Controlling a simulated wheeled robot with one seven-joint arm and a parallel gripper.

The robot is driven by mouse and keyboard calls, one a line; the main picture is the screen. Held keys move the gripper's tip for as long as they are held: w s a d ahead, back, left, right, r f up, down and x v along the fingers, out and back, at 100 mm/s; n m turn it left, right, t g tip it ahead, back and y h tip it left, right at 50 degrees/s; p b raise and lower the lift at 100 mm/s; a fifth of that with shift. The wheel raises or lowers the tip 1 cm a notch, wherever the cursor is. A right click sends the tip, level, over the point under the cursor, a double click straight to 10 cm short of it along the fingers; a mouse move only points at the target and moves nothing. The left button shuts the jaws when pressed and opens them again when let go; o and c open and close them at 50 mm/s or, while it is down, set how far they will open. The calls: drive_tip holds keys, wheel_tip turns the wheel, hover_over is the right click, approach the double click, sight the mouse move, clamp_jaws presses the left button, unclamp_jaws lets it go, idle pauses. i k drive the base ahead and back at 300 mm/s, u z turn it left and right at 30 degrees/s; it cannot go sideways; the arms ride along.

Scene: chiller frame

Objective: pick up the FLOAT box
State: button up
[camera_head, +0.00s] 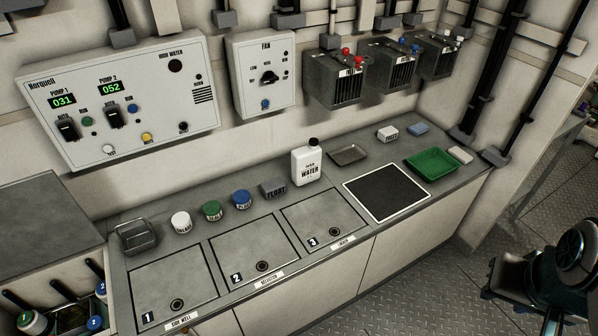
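The FLOAT box (273,189) is a small dark grey block with its name in dark letters on the front. It stands on the grey counter behind hatches 2 and 3, between a blue-lidded round tub (242,199) and a white water bottle (306,163). Nothing covers its front. Dark links of my arm show at the lower right, well away from the box and beyond the counter's front edge. I cannot make out my gripper's fingers there.
White (181,222) and green (212,210) tubs and a metal holder (137,236) stand left of the box. A shallow grey tray (348,154), a black mat (387,191) and a green tray (432,164) lie to the right. The numbered hatches in front are clear.

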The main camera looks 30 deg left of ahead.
sight(270, 189)
drive_tip(key=u, duration=0.25)
drive_tip(key=i, duration=0.75)
drive_tip(key=u, duration=1.15)
drive_tip(key=i, duration=0.5)
drive_tip(key=u, duration=0.5)
